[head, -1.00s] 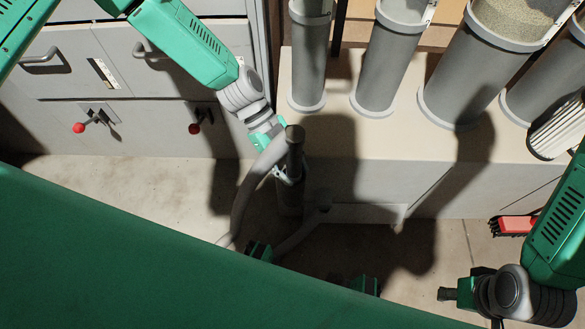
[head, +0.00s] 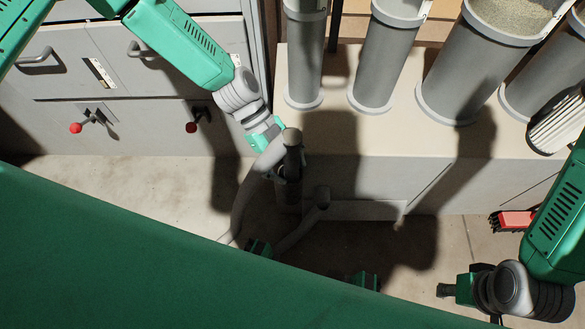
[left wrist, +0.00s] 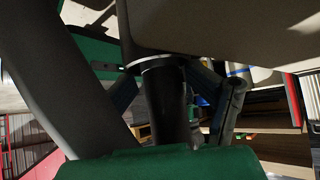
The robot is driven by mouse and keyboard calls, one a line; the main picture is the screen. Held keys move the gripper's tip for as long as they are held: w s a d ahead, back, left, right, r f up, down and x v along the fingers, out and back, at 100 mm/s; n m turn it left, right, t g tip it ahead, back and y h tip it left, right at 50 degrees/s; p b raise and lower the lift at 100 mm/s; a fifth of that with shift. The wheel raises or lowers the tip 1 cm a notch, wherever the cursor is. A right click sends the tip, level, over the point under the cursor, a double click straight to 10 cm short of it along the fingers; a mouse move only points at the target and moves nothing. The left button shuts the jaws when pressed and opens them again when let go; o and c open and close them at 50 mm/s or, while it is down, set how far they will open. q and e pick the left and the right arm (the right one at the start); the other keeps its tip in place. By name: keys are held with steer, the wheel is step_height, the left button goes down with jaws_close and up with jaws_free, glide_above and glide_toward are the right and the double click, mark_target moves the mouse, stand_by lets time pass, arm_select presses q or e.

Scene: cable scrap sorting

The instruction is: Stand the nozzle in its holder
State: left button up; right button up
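The nozzle (head: 293,158) is a dark, roughly upright tube with a thick grey hose (head: 245,195) beside it. My left gripper (head: 285,172) reaches it from the upper left. In the left wrist view the black tube (left wrist: 166,105) stands between the fingers, which come in to it just below a pale ring. They look shut on it. A dark upright shape (head: 289,196), perhaps the holder, is under the nozzle against the cabinet front. I cannot tell whether the nozzle is inside it. My right gripper (head: 446,290) is away at lower right, its finger opening unclear.
Several grey cylinders (head: 375,65) stand on the pale cabinet top (head: 330,128). Drawers (head: 150,75) are at left. A red brush (head: 514,220) is at right. My green body covers the lower left.

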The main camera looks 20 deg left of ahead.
arm_select(q)
steer(key=shift+w+a+f, duration=0.15)
steer(key=shift+a+f, duration=0.25)
steer(key=shift+a, duration=0.1)
steer(key=d+v, duration=0.1)
steer(key=v, duration=0.6)
steer(key=shift+a+r, duration=0.3)
steer(key=shift+r, duration=0.35)
steer(key=shift+w, duration=0.1)
